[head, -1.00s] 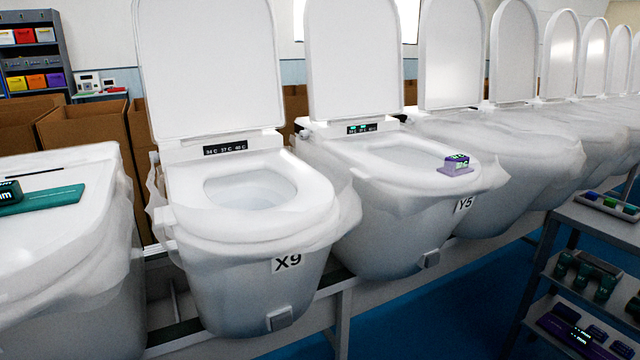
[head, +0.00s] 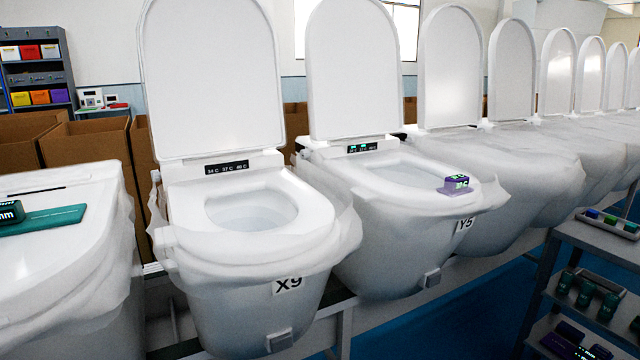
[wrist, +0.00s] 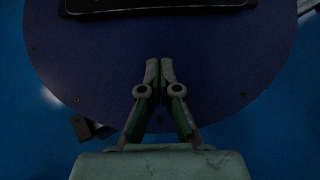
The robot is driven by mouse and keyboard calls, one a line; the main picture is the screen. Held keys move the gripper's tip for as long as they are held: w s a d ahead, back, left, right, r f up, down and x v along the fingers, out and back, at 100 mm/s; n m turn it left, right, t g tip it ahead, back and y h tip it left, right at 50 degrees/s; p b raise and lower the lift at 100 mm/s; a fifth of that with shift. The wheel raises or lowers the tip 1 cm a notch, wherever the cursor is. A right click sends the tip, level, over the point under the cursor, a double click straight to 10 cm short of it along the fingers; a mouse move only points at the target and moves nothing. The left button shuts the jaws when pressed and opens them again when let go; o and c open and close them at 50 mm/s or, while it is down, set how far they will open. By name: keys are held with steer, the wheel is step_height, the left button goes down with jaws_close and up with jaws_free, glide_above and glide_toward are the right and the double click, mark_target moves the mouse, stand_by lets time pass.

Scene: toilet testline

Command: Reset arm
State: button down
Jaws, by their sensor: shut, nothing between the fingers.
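My gripper (wrist: 160,66) shows in the wrist view, with its two fingers together and nothing between them. Below the fingers is a dark blue round plate (wrist: 90,60) with small bolts near its rim, over a bright blue floor. No toilet shows in the wrist view. My arm and gripper are not visible in the head view.
The toilet marked X9 (head: 250,290) stands open in the head view. Toilet Y5 (head: 385,260), also lid up, carries a small purple device (head: 458,185) on its rim. A teal device (head: 50,220) lies at left. A shelf cart (head: 570,235) stands at right.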

steer(key=w+r+t+p, duration=0.2)
steer(key=r+p, duration=0.6)
steer(key=p, duration=0.1)
steer(key=w+r+t+p, duration=0.2)
steer(key=w+r+p, duration=0.1)
steer(key=r+p, duration=0.4)
steer(key=shift+d+r+p, duration=0.15)
steer(key=shift+r+p, duration=0.2)
steer(key=shift+p, duration=1.4)
